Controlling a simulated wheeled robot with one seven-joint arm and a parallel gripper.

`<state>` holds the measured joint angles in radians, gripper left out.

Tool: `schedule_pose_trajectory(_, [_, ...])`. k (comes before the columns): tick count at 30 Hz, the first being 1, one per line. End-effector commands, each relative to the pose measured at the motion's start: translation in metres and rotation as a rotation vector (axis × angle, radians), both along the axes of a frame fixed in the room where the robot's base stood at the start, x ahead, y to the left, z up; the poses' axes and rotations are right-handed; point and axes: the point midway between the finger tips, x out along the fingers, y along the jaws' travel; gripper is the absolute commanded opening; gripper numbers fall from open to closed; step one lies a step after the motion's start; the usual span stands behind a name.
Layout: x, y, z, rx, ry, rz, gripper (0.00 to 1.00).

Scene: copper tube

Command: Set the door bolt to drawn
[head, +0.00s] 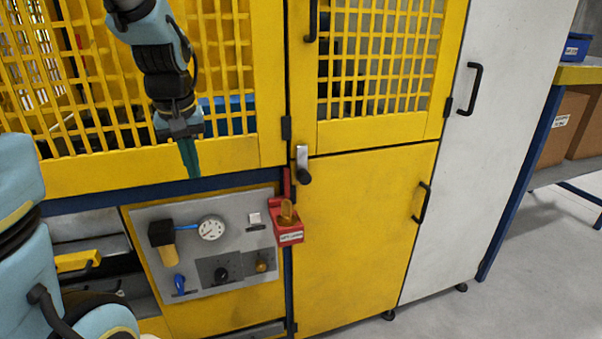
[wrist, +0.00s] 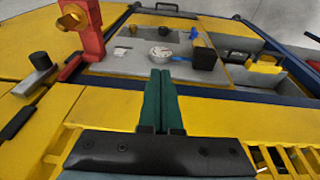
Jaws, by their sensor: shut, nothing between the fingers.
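The door bolt appears to be a grey metal bar with a black knob (head: 304,178), at the upper left corner of the lower yellow door (head: 362,235). In the wrist view the grey bar and black knob (wrist: 40,61) are at the left. Whether the bolt is drawn or shot, I cannot tell. My gripper (head: 190,170) points down in front of the yellow mesh guard, left of the bolt and apart from it. Its green fingers are together and empty, and they also show in the wrist view (wrist: 161,80).
A black door handle (head: 422,202) is on the right. Open floor lies at the right.

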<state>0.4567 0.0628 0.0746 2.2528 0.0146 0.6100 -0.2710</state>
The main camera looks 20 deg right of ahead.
Motion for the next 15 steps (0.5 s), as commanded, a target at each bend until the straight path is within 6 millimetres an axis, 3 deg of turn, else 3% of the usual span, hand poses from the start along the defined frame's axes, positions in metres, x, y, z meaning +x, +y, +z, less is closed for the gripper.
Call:
schedule_pose_trajectory(1, [0.006, -0.025, 0.001, -0.011, -0.013, -0.015, 0.0])
schedule_pose_trajectory(9, [0.011, -0.138, 0.042, -0.073, -0.054, -0.03, 0.0])
schedule_pose_trajectory(15, [-0.003, -0.192, 0.066, -0.107, -0.069, -0.035, 0.0])
